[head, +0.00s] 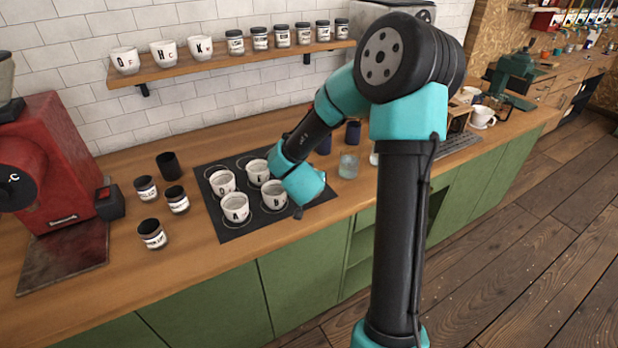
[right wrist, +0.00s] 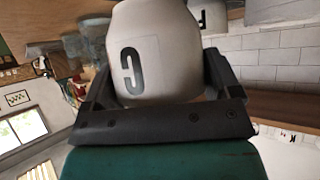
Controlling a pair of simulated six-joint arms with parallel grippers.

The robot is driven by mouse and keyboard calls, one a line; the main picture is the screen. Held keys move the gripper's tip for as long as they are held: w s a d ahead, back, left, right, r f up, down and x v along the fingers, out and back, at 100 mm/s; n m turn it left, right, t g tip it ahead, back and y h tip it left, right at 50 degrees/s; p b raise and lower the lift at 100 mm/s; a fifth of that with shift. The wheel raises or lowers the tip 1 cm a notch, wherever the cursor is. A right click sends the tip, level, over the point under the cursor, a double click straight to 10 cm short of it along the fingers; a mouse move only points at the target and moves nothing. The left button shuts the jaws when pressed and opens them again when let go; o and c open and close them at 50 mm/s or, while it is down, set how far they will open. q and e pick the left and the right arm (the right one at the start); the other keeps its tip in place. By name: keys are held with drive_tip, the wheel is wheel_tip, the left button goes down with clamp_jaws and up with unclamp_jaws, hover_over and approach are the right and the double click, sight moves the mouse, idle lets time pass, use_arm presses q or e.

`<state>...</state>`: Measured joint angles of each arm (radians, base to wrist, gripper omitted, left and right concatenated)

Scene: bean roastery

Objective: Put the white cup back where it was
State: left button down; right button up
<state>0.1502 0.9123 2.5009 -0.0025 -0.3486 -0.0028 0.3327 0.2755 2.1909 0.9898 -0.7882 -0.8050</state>
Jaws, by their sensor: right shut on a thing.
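My right gripper (right wrist: 158,80) is shut on a white cup (right wrist: 155,45) with a black letter C, one finger on each side of it in the right wrist view. In the head view my right wrist hangs over the right side of a black mat (head: 228,233); it hides the gripper's fingers and the held cup. On the mat stand white lettered cups: A (head: 234,208) at front left, B (head: 273,197) at front right, D (head: 222,183) behind A, and another (head: 257,172) behind B. A cup lettered F (right wrist: 212,18) shows in the right wrist view. My left gripper is not in view.
A wall shelf (head: 200,68) holds white cups and several jars. Dark jars (head: 152,236) and a black cup (head: 168,166) stand left of the mat, near a red machine (head: 50,160). A glass (head: 348,166) stands right of the mat. The wooden counter's front strip is clear.

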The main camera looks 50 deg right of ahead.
drive_tip(key=shift+w+d+f, duration=0.15)
drive_tip(key=shift+w+d, duration=1.25)
drive_tip(key=shift+d, duration=0.25)
drive_tip(key=shift+w+d, duration=0.1)
drive_tip(key=shift+w+d+f, duration=0.25)
drive_tip(key=shift+f, duration=1.6)
drive_tip(key=o, duration=1)
drive_tip(key=shift+f, duration=0.1)
drive_tip(key=shift+c, duration=0.2)
